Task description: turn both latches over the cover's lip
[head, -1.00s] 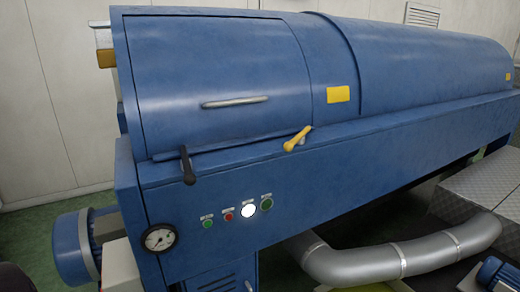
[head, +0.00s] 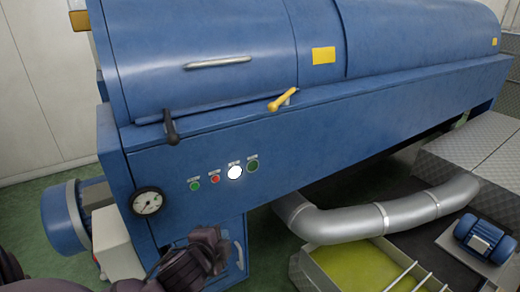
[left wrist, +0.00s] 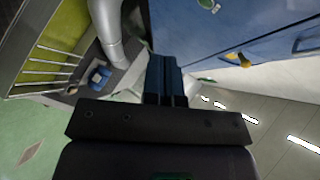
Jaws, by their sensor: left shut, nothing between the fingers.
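The blue cover (head: 205,40) of the machine is down, with a grey bar handle (head: 217,62). The black latch (head: 171,127) stands roughly upright in the picture at the left end of the cover's lower lip. The yellow latch (head: 282,99) lies slanted near the lip's right end. From this angle I cannot tell whether either latch overlaps the lip. My left gripper (head: 215,240) is low in front of the machine, below the buttons and apart from both latches. In the left wrist view its fingers (left wrist: 165,80) are shut and empty. My right gripper is not in view.
A round gauge (head: 147,202) and a row of buttons (head: 235,172) sit on the front panel. A blue motor (head: 75,215) stands at left. A thick grey pipe (head: 380,212) and a tank of yellow-green liquid (head: 360,268) are at lower right.

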